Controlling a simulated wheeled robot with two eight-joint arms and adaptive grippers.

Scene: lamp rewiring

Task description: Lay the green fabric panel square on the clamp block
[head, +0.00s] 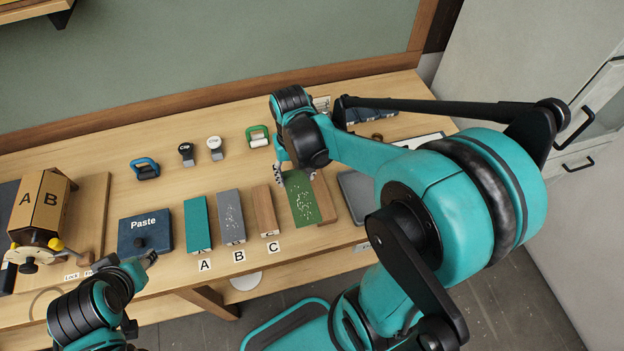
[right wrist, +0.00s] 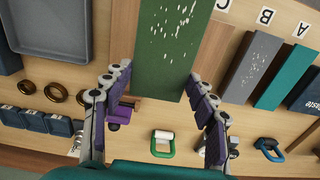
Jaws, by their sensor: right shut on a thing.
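The green fabric panel (head: 302,199), with white specks, is at my right gripper (head: 283,170). In the right wrist view, the gripper (right wrist: 162,82) has its two fingers on either side of the near end of the panel (right wrist: 172,45). The panel lies above a wooden piece (head: 325,205) that shows beside it; I cannot tell whether they touch. A wooden block with faces A and B (head: 38,208), with yellow-tipped levers, stands at the far left and looks like the clamp block. No panel shows on it. My left gripper (head: 149,259) is in front of the paste box; its jaw opening is unclear.
Teal A (head: 197,224), grey B (head: 231,217) and wooden C (head: 265,211) pieces lie between the panel and the blue Paste box (head: 145,231). Behind stand a blue-handled tool (head: 145,168), two clips and a green-handled tool (head: 258,137). A grey tray (head: 357,195) is right of the panel.

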